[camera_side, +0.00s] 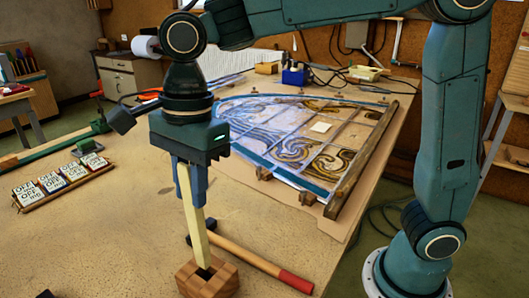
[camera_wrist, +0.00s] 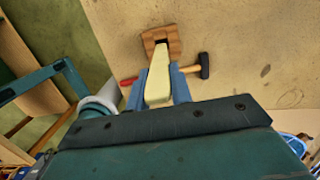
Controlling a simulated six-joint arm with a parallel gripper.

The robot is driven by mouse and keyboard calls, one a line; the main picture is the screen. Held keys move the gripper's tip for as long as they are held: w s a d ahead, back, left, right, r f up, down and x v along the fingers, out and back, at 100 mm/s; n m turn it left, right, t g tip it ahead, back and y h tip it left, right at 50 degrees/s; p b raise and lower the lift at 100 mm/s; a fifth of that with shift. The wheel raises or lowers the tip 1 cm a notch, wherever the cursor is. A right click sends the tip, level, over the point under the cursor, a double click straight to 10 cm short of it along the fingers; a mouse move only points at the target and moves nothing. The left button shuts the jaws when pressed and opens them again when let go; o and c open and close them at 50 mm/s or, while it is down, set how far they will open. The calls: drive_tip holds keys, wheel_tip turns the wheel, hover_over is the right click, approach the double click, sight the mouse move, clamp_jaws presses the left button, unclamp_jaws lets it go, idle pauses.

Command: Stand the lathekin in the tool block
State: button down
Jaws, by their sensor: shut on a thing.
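My gripper (camera_side: 191,197) is shut on the lathekin (camera_side: 197,228), a long pale-yellow bar that points down and leans slightly. It also shows between the blue fingers in the wrist view (camera_wrist: 159,76). The tool block (camera_side: 193,285) is a small brown wooden block with a dark square hole in its top, below the gripper at the table's front. The lathekin's lower end is at the hole; I cannot tell whether it is inside or just above. In the wrist view the block (camera_wrist: 174,48) is beyond the bar's far end, with part of the dark hole visible.
A hammer (camera_side: 245,254) with a red grip lies close behind the block. A leaded panel (camera_side: 290,135) with wooden strips lies at back right. A rack of labelled tiles (camera_side: 62,180) sits at left. Bare table lies between the rack and block.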

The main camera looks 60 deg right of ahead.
sight(196, 216)
drive_tip(key=shift+f, duration=3.15)
drive_tip(key=c, duration=1.2)
unclamp_jaws()
drive_tip(key=shift+o, duration=0.2)
drive_tip(key=shift+r, duration=0.1)
wheel_tip(196, 216, up, 13)
drive_tip(key=d, duration=0.1)
drive_tip(key=shift+d+r, duration=0.15)
drive_tip(key=shift+d, duration=0.15)
drive_tip(key=shift+s+d+r, duration=0.1)
